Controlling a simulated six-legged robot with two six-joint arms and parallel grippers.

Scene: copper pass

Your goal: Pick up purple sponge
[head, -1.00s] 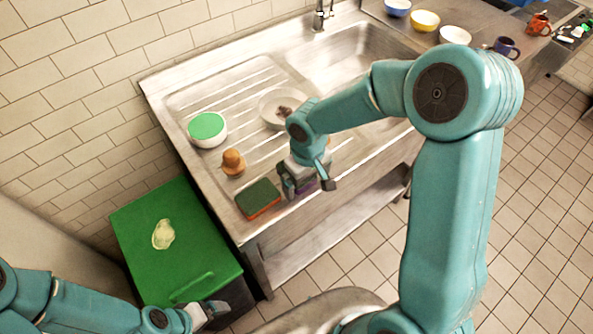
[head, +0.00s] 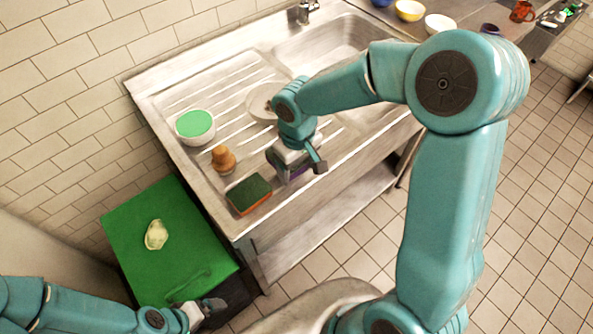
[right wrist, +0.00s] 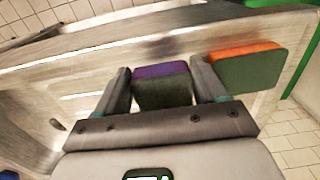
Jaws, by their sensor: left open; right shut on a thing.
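The purple sponge (right wrist: 162,84), purple on one side and dark on the other, sits between the two fingers of my right gripper (right wrist: 165,92) in the right wrist view. The gripper is shut on it. In the head view my right gripper (head: 293,172) is over the front edge of the drainboard, and only a sliver of purple shows beneath it. My left gripper (head: 208,310) is open and empty, low at the near edge of the green lid.
A green and orange sponge (head: 249,194) lies close beside my right gripper. A wooden-topped brush (head: 223,159), a green-topped white tub (head: 195,127) and a pale bowl (head: 260,103) stand on the metal drainboard (head: 165,96). A green bin lid (head: 190,240) holds a pale crumpled item (head: 156,235).

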